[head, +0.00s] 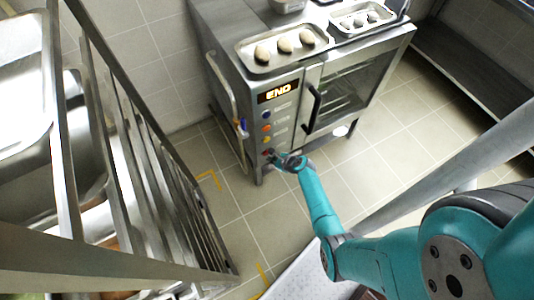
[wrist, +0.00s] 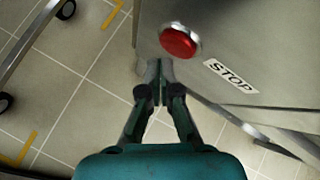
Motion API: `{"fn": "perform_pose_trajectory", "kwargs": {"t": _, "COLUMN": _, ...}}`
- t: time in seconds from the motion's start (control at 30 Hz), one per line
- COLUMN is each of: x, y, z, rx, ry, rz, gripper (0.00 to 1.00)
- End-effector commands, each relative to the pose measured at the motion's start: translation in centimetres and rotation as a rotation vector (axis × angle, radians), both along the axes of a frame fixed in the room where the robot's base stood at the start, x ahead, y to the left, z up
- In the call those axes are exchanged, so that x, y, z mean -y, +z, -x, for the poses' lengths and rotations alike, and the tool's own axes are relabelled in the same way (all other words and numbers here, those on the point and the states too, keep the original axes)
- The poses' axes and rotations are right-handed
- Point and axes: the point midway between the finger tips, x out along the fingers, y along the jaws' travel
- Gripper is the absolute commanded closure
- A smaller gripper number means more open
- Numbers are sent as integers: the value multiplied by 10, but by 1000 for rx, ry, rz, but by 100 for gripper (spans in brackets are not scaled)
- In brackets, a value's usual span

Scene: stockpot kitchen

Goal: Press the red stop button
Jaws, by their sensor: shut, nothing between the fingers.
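The red stop button (wrist: 179,41) is a round red cap on a pale collar on the oven's steel front, with a "STOP" label (wrist: 231,76) beside it in the wrist view. In the head view my gripper (head: 274,155) is at the lower part of the oven's control panel and mostly hides the button. In the wrist view my gripper (wrist: 158,70) is shut and empty, its tips just below the button in the picture. The tips look apart from the red cap. I cannot tell how far they are from the panel.
The oven (head: 230,75) has a lit "END" display (head: 278,91), several coloured knobs and a dark door handle (head: 312,108). Trays with food (head: 283,48) stand on top. A metal rack (head: 130,130) stands at left. Tiled floor around the oven is open.

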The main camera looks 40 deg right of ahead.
Motion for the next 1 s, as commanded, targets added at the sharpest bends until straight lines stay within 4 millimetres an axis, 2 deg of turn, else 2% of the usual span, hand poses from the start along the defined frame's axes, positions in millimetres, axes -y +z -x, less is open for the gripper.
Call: {"fn": "perform_pose_trajectory", "kwargs": {"t": 1.0, "x": 2, "y": 0, "z": -9, "rx": 0, "ry": 0, "rz": 0, "gripper": 100}}
